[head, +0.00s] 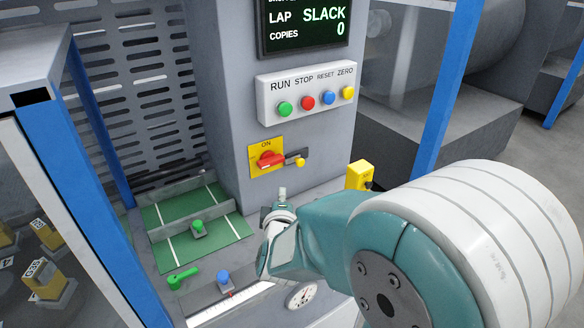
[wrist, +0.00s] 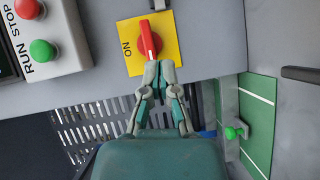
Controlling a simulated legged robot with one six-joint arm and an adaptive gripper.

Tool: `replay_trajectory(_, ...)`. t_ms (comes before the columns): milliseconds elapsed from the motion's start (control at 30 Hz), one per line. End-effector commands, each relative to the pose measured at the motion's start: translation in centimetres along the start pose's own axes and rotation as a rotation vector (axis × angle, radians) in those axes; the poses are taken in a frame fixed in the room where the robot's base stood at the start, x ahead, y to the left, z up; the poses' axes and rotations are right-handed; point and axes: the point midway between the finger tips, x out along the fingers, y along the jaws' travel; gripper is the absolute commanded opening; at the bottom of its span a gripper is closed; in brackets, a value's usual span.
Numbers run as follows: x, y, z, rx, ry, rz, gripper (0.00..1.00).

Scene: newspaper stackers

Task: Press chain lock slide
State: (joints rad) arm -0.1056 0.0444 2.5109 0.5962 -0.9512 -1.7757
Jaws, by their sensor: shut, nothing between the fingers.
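A red rotary switch (head: 268,160) sits on a yellow plate marked ON on the grey column. A small dark slide with a yellow knob (head: 300,162) is just right of it; I take this for the chain lock slide, though no label shows. My gripper (head: 283,192) is shut and empty, pointing at the column, below the switch in the head view. In the wrist view the closed fingertips (wrist: 159,70) appear just below the red handle (wrist: 150,38). I cannot tell whether they touch it. The slide is mostly cut off at that view's top edge.
A button box (head: 305,92) with green, red, blue and yellow buttons is above the switch. A green plate (head: 166,247) with a green knob (head: 198,226) lies left. A yellow box (head: 360,175) stands right. Blue posts (head: 90,175) flank the area.

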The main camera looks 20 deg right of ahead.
Motion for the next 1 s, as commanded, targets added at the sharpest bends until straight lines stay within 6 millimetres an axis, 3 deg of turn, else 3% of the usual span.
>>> replay_trajectory(433, 0.9, 0.0, 0.1, -0.006, -0.005, 0.004, 0.0)
replay_trajectory(967, 10.5, 0.0, 0.2, -0.005, -0.004, 0.004, 0.0)
replay_trajectory(1000, 10.9, 0.0, 1.0, -0.004, -0.007, 0.003, 0.0)
